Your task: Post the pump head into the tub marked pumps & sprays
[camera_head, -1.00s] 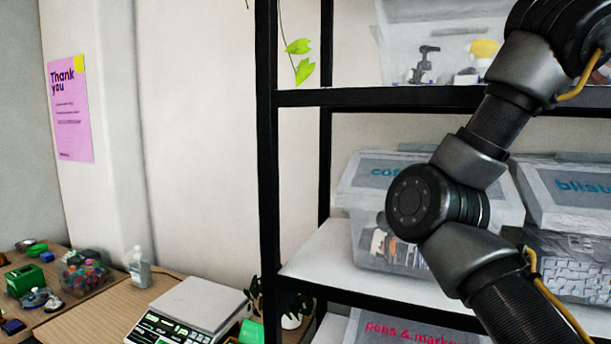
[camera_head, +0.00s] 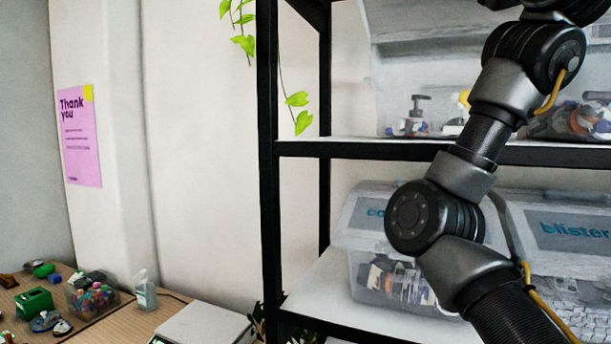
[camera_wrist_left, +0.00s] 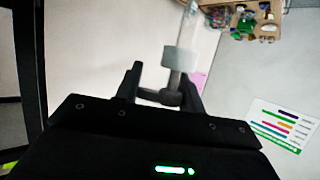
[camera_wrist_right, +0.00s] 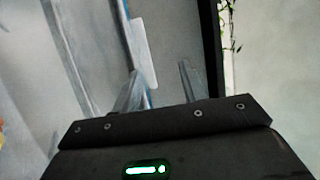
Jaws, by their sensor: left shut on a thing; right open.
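The pump head (camera_wrist_left: 180,60) shows in the left wrist view, with a grey collar, a clear stem and a dark end. My left gripper (camera_wrist_left: 162,95) is shut on its dark end. On the upper shelf, a clear tub (camera_head: 383,88) holds a dark pump top (camera_head: 416,108) and a yellow-topped item; no pumps & sprays marking is readable. My right gripper (camera_wrist_right: 158,88) is open and empty in the right wrist view, close to translucent plastic surfaces (camera_wrist_right: 90,60). Neither gripper shows in the head view, where an arm of mine covers part of the shelves.
A black shelf rack (camera_head: 268,180) stands at the right. Its middle shelf holds lidded tubs, one marked blister (camera_head: 570,228). A wooden table (camera_head: 110,325) at lower left carries small items, a bottle (camera_head: 146,292) and a scale (camera_head: 205,325). Open wall lies between poster and rack.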

